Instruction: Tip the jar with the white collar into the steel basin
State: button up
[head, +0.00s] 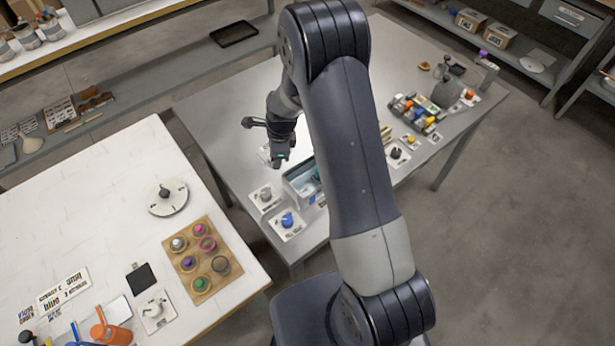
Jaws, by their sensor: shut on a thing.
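My gripper (281,158) is at the left side of the grey table, above its surface. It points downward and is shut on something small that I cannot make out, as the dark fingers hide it. A jar with a pale top (178,243) sits in the brown rack (171,262) on the white table; I cannot tell whether its collar is white. Other places in the rack show purple, pink, green and dark colours. I cannot pick out the steel basin for sure. An open box-like container (300,182) with teal contents stands just right of and below my gripper.
A blue-topped item (287,220) and a grey knob on a white plate (265,196) stand near the grey table's front-left edge. A round white disc (168,198) lies on the white table. A gap separates the two tables. My arm hides the grey table's middle.

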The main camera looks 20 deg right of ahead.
jog(key=shift+w+a+f+g+h, duration=0.6)
jog(key=shift+a+f+h, duration=0.1)
jog(key=shift+f+h, duration=0.15)
jog(key=shift+r, duration=2.45)
jog(key=shift+s+d, duration=0.1)
